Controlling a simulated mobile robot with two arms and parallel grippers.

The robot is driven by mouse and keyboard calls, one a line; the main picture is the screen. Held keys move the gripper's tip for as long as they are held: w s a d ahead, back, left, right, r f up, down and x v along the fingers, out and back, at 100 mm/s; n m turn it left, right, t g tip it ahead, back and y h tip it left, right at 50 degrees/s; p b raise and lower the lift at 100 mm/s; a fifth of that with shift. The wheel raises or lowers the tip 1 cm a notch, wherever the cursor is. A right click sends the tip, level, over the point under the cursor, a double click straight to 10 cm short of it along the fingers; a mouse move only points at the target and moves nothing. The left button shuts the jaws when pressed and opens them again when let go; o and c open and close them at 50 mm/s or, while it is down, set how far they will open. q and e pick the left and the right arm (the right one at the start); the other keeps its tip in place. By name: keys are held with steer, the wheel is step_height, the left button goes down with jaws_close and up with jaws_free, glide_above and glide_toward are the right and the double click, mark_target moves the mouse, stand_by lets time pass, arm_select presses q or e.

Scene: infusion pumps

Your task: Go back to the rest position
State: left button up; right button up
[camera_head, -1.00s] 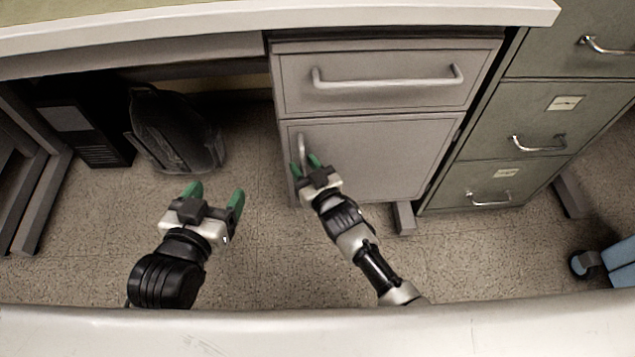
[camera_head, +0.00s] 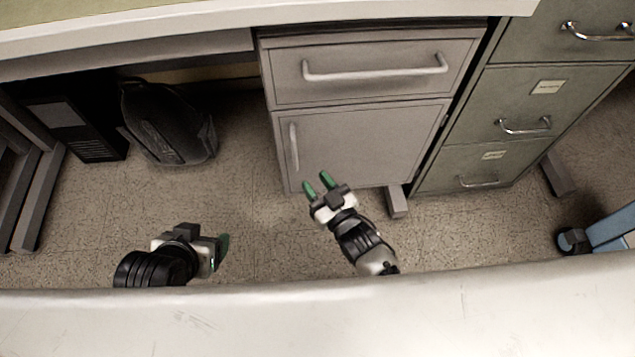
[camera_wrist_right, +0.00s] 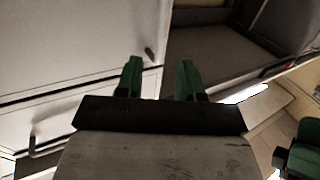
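My right gripper (camera_head: 319,186) is in front of the lower part of the cabinet door (camera_head: 362,145) in the head view. Its two green fingers are apart with nothing between them, clear of the door handle (camera_head: 294,148). In the right wrist view its fingers (camera_wrist_right: 156,80) are also spread and empty. My left gripper (camera_head: 219,252) is at the lower left, over the floor. It is turned so that only one green finger shows clearly, and I cannot tell its opening. The cabinet door is shut.
A drawer (camera_head: 370,68) with a bar handle is above the door. A green-grey filing cabinet (camera_head: 515,120) stands to the right. A black backpack (camera_head: 168,125) and a dark computer case (camera_head: 72,125) are under the desk (camera_head: 130,25). A blue wheeled object (camera_head: 608,230) is at the right.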

stand_by(0.3)
